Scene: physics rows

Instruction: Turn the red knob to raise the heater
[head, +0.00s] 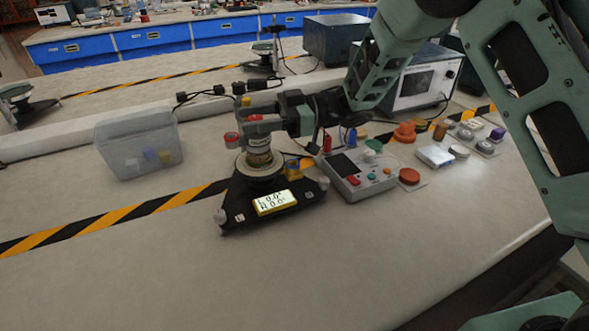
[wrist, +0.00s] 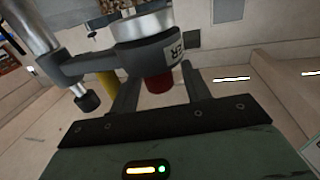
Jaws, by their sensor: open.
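The red knob (wrist: 158,84) shows in the wrist view under a dark clamp arm that carries a silver ring; its label is partly cut off and ends in "ER". My gripper (wrist: 160,88) is open, with one dark finger on each side of the knob. I cannot tell whether either finger touches it. In the head view my gripper (head: 262,126) reaches in from the right over a black instrument base (head: 240,213). Its lit display (head: 274,202) reads 0.0° on both lines. Red parts (head: 231,138) show beside the gripper, and I cannot tell which is the knob.
A grey control box (head: 350,187) with buttons stands right of the base. A clear bin (head: 138,142) stands at the left. Orange and grey parts lie at the right. A striped tape (head: 115,219) crosses the bench, and the front of the bench is clear.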

